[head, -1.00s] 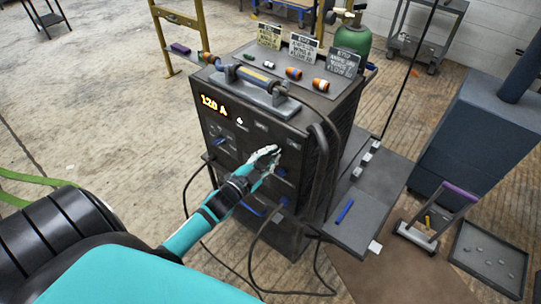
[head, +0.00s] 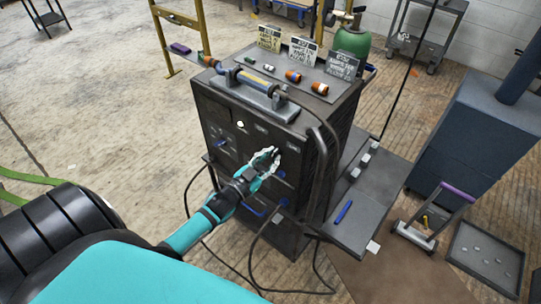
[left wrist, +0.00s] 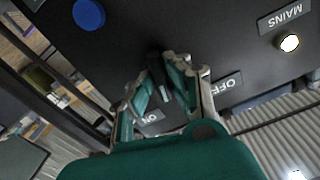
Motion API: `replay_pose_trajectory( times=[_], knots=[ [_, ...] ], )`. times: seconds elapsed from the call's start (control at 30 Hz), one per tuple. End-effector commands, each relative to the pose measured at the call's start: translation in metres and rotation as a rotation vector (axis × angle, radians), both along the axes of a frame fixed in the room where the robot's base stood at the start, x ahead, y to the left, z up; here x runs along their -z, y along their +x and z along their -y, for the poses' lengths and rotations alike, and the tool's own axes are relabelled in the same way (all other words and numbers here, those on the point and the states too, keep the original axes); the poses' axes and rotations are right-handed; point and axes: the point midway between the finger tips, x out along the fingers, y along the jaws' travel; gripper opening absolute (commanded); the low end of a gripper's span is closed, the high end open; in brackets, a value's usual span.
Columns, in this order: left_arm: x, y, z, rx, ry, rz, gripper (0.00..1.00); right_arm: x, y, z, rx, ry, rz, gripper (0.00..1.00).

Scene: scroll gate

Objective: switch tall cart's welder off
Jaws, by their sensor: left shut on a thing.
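The welder (head: 240,165) is a dark box on the tall cart, with a control panel on its front. Its number display is dark. In the left wrist view a black switch lever (left wrist: 155,68) stands out of the panel, with an OFF label (left wrist: 222,88) on the right and an ON label (left wrist: 151,117) at lower left. My left gripper (head: 268,160) is at the panel, its fingers closed around the lever and partly hiding it. A pale round lamp (left wrist: 289,42) shows next to a MAINS label (left wrist: 284,17). My right gripper is not in view.
A green gas bottle (head: 352,41) stands behind. Dark cables (head: 205,240) hang in front. A side shelf (head: 362,215) juts right, near a blue-grey cabinet (head: 470,140).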

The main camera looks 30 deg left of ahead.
Motion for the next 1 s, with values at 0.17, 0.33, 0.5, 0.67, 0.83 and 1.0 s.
replay_pose_trajectory(
  times=[0.17,0.33,0.5,0.67,0.83,1.0],
  knots=[
    [-0.001,0.000,0.000,0.001,-0.168,-0.015,0.00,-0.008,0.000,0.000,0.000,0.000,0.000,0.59],
    [-0.001,0.000,0.000,0.002,-0.330,-0.027,0.00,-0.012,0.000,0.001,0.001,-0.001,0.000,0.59],
    [0.000,0.000,0.000,0.000,-0.489,-0.041,0.00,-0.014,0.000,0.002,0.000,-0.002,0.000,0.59],
    [0.000,0.000,0.000,0.001,-0.632,-0.052,0.00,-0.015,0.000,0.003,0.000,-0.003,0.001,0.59],
    [0.001,0.000,0.000,0.001,-0.760,-0.062,0.00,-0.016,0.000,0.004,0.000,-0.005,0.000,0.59],
    [0.001,0.000,0.000,0.001,-0.855,-0.068,0.00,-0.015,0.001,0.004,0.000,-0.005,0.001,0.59]
  ],
)
